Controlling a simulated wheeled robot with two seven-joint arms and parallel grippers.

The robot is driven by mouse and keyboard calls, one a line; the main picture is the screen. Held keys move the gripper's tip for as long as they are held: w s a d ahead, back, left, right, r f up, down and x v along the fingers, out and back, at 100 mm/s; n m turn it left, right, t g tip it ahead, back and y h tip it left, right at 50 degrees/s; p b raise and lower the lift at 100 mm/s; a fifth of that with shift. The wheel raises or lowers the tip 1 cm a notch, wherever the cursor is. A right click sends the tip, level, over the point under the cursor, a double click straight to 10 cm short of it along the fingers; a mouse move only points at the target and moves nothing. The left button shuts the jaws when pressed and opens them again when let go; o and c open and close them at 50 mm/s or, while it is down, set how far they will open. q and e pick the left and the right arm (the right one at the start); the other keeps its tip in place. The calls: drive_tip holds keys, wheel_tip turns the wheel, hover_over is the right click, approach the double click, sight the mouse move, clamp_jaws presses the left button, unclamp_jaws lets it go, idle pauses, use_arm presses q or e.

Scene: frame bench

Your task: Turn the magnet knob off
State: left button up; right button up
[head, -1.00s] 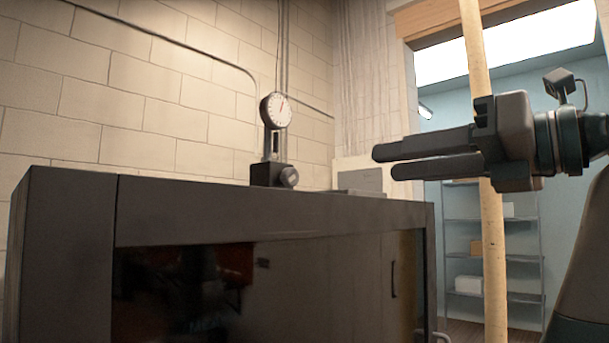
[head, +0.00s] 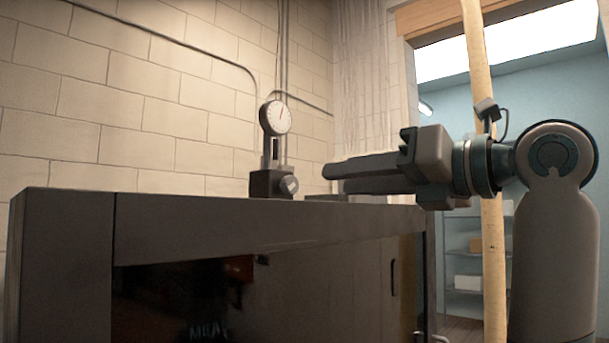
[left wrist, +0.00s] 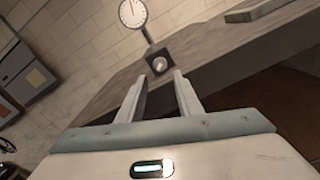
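The magnet knob (head: 289,185) is a small round grey knob on the dark base block (head: 264,184) of a dial gauge (head: 275,117), which stands upright on the bench top. My left gripper (head: 332,180) is to the right of the knob in the head view, its fingers pointing left toward it, apart from it. In the left wrist view the fingers (left wrist: 158,84) are open with nothing between them. The knob (left wrist: 160,64) shows just beyond the fingertips, roughly centred between them. I cannot tell the knob's setting. My right gripper is in neither view.
The dark bench (head: 270,218) fills the lower part of the head view. A flat grey block (left wrist: 265,8) lies on its top. A pale vertical pole (head: 490,260) and a shelf rack (head: 465,265) stand behind my arm. The bench top around the base looks clear.

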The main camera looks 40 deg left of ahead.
sight(294, 184)
use_arm(q)
drive_tip(key=a+p, duration=0.1)
drive_tip(key=a, duration=0.4)
drive_tip(key=a+p, duration=0.1)
drive_tip(key=a, duration=0.2)
drive_tip(key=shift+w+a+p, duration=0.2)
drive_tip(key=shift+w+p, duration=0.15)
drive_tip(key=shift+a, duration=0.5)
drive_tip(key=c, duration=0.8)
